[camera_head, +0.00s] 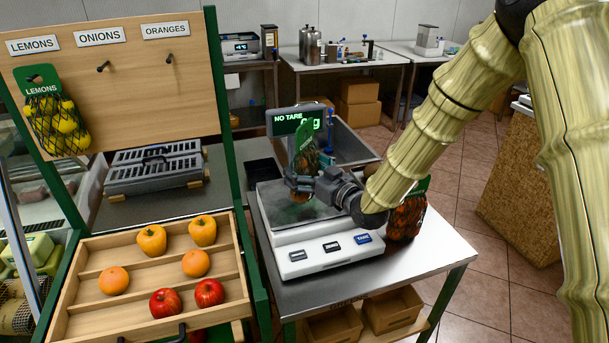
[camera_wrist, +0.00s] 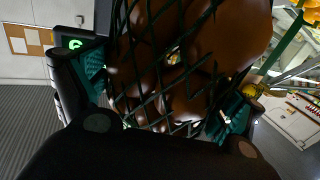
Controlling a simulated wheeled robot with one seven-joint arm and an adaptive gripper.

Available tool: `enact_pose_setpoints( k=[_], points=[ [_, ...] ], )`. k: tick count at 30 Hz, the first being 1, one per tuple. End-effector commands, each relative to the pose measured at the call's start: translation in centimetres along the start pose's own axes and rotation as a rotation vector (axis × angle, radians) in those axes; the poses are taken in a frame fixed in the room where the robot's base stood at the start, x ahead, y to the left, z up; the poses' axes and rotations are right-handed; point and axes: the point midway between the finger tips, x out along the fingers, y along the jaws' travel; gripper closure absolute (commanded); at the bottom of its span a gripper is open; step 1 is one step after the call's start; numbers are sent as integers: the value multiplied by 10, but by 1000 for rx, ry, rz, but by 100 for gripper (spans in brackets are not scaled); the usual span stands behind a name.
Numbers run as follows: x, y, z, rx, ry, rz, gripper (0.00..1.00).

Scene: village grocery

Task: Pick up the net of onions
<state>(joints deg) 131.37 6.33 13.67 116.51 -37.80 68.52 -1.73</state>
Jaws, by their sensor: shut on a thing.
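The net of onions (camera_head: 307,160) has a green header card and is held above the scale, partly hidden behind my gripper in the head view. My gripper (camera_head: 303,182) is shut on it. In the wrist view the net of onions (camera_wrist: 170,70) fills the space between the fingers, with brown onions behind dark mesh. The head view does not clearly show whether the bottom of the net touches the scale's plate (camera_head: 275,208).
A net of oranges (camera_head: 407,220) stands on the steel table right of the scale, close to my arm. A net of lemons (camera_head: 55,125) hangs on the pegboard (camera_head: 150,75); the onions and oranges hooks are bare. A wooden tray (camera_head: 215,312) holds fruit and peppers.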

Motion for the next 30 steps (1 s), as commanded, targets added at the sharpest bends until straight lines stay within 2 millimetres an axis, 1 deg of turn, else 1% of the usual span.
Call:
enact_pose_setpoints(
  k=[1,9,15,21,25,30],
  points=[
    [-9,-6,0,0,3,0,59],
    [-58,-38,-4,1,2,1,59],
    [-90,-60,-9,0,3,1,59],
    [-110,-73,-12,0,3,1,59],
    [-116,-78,-13,0,2,1,59],
    [-119,-79,-14,-1,2,1,59]
  ],
)
